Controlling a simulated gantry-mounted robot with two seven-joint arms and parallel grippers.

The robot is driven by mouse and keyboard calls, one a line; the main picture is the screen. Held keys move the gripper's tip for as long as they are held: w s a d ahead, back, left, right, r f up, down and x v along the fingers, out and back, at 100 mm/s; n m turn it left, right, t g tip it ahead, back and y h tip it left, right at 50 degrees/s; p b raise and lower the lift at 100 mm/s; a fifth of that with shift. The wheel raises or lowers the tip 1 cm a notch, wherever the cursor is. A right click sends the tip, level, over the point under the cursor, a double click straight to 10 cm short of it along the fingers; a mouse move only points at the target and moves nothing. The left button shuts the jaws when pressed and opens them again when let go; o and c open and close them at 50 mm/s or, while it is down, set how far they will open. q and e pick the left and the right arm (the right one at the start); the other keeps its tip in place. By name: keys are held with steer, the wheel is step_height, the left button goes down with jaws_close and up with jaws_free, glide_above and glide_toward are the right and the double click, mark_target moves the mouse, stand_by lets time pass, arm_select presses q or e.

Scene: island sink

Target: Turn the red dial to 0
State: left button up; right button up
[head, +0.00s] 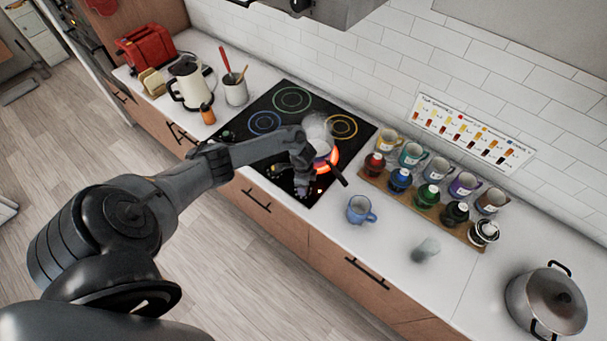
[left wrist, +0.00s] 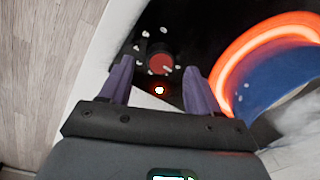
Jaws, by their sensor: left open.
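The red dial (left wrist: 160,63) sits on the black stovetop, with white marks around it and a glowing red light just in front of it. My left gripper (left wrist: 158,70) is open and empty, its two purple-grey fingers appearing on either side of the dial in the left wrist view. I cannot tell whether the fingertips touch the dial. In the head view the left gripper (head: 303,183) points down over the front of the stovetop (head: 262,108) and largely hides the dials there. I cannot read the dial's setting. My right gripper is not in view.
A burner glows orange-red (left wrist: 232,62) close beside the left gripper, with a steaming pot (head: 318,132) and its dark handle there. A blue mug (head: 360,209) stands to the right. A lidded pot (head: 546,301) stands far right.

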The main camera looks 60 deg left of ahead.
arm_select(q)
step_height(320, 180, up, 8)
steer(key=shift+p, duration=0.35)
steer(key=shift+s+d, duration=0.1)
steer(key=shift+s, duration=0.05)
